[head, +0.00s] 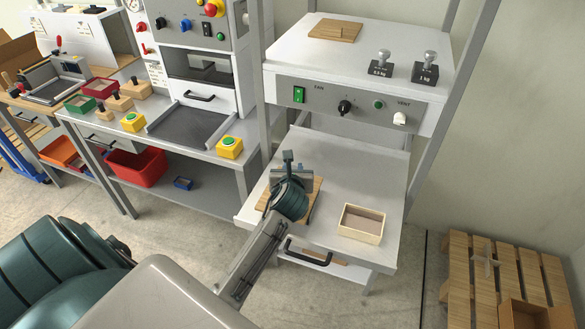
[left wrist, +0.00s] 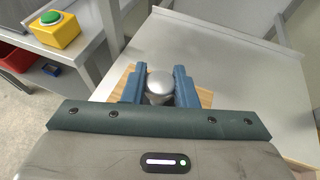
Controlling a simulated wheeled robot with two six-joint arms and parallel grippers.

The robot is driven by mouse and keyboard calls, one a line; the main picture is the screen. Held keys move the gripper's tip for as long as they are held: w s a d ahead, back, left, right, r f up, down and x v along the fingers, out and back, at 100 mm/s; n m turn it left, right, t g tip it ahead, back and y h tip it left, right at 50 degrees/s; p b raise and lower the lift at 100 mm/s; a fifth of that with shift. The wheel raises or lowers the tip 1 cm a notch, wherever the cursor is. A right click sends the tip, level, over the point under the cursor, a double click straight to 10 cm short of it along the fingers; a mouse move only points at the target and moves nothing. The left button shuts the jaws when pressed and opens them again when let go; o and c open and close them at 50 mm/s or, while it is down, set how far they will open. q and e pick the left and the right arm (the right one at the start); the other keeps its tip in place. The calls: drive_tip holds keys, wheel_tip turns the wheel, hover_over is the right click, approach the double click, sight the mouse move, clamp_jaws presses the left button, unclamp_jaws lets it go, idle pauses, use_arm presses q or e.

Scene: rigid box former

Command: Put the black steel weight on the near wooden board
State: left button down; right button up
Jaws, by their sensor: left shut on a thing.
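The near wooden board (head: 316,208) lies on the lower grey shelf, partly hidden by my left gripper (head: 288,168). It also shows in the left wrist view (left wrist: 206,97). There my left gripper (left wrist: 160,88) is shut on a round silver knob (left wrist: 160,83), which looks like the grip of the black steel weight. The weight's body is hidden below the knob and behind the gripper. I cannot tell whether it touches the board. My right gripper is not in view.
Two dark weights with silver knobs (head: 382,68) (head: 427,72) stand on the cabinet top, near another wooden board (head: 335,30). An open light box (head: 361,223) stands right of the near board. Yellow button boxes (head: 229,147) are on the left bench. The shelf's right back is clear.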

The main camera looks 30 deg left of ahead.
use_arm(q)
drive_tip(key=c, duration=1.3)
unclamp_jaws()
drive_tip(key=shift+o, duration=0.8)
drive_tip(key=shift+s, duration=0.1)
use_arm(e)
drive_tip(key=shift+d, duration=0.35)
use_arm(q)
drive_tip(key=shift+r, duration=0.1)
drive_tip(key=b+v, duration=0.1)
drive_tip(key=v, duration=1)
drive_tip(key=shift+d+b, duration=0.1)
drive_tip(key=shift+b, duration=0.3)
drive_tip(key=shift+s+d+r, duration=0.15)
drive_tip(key=shift+s+r, duration=0.05)
drive_tip(key=shift+s, duration=0.2)
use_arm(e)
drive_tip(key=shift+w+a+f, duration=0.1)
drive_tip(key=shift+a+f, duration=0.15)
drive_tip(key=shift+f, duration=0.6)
